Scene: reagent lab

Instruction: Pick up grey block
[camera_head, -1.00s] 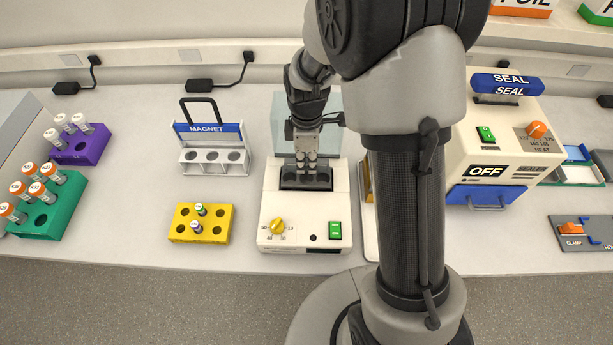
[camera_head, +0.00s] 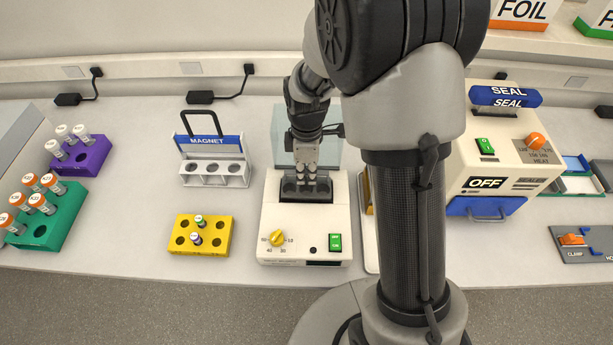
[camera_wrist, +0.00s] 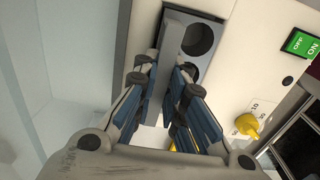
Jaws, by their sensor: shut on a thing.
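The grey block (camera_head: 289,194) sits in the well on top of a white heater with a yellow dial and a green switch. In the wrist view, it shows dark round holes and a raised grey fin (camera_wrist: 171,45). My gripper (camera_head: 306,186) points down over the block. In the wrist view, my gripper (camera_wrist: 167,78) is shut on the block's fin, with a finger on each side. The fingers hide part of the block. I cannot tell whether it is raised from the well.
A clear lid (camera_head: 330,150) stands open behind the heater (camera_head: 304,222). A yellow rack (camera_head: 202,236) and a white magnet rack (camera_head: 213,173) stand to the left. A sealer (camera_head: 500,170) stands right, beyond my arm. The bench between the racks and heater is clear.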

